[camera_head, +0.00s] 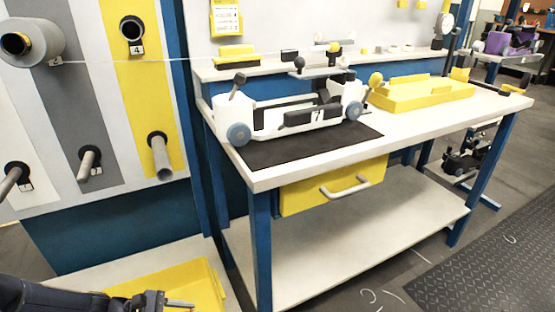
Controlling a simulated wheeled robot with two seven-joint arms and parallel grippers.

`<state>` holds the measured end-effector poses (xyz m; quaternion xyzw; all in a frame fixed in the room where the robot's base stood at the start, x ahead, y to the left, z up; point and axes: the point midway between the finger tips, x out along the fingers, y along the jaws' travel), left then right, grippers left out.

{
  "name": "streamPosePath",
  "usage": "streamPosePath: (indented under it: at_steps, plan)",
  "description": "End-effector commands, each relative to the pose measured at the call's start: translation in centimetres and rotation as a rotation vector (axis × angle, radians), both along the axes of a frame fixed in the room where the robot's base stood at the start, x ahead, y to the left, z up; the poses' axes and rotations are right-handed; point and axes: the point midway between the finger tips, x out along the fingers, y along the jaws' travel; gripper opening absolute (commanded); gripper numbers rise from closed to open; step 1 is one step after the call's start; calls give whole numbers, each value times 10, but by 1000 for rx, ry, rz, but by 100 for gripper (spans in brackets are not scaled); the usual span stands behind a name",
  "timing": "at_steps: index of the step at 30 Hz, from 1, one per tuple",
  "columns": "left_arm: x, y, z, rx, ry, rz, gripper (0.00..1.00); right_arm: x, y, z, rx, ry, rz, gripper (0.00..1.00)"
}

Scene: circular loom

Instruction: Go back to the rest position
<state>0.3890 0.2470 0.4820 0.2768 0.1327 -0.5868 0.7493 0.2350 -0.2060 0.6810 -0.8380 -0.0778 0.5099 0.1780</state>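The dark arm coming in from the lower left is my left arm. Its gripper (180,305) shows at the bottom edge, in front of a yellow bin (211,282), partly cut off by the frame. I cannot tell whether its fingers are apart or together, and I see nothing clearly held in it. My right gripper is not in view.
A white workbench (420,125) with blue legs carries a white device (270,120) on a black mat (262,153) and a yellow tray (425,93). A wall panel at left holds a roll (42,42) and several pegs. A thread runs from the roll toward the bench.

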Motion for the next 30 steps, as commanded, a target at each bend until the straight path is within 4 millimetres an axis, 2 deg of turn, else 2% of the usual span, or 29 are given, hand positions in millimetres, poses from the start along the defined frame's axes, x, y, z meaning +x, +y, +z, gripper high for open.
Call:
streamPosePath:
  at_steps: [1, 3, 9, 12, 16, 21, 29, 30]
  plan:
    - [-4, -5, 27, 85, -71, -91, 49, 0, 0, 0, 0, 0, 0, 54]
    - [-14, -12, 55, 187, -154, -206, 49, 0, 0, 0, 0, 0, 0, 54]
    - [-52, -30, 125, 472, -404, -500, 49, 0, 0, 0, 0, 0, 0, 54]
    - [-76, -36, 152, 608, -532, -623, 49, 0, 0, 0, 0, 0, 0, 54]
    - [-103, -40, 175, 758, -677, -745, 49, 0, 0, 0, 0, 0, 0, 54]
    - [-128, -42, 190, 895, -816, -842, 49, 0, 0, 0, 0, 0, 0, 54]
    - [-155, -41, 199, 1056, -987, -928, 49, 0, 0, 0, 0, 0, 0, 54]
    - [-156, -40, 212, 1063, -992, -933, 49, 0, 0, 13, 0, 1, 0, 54]
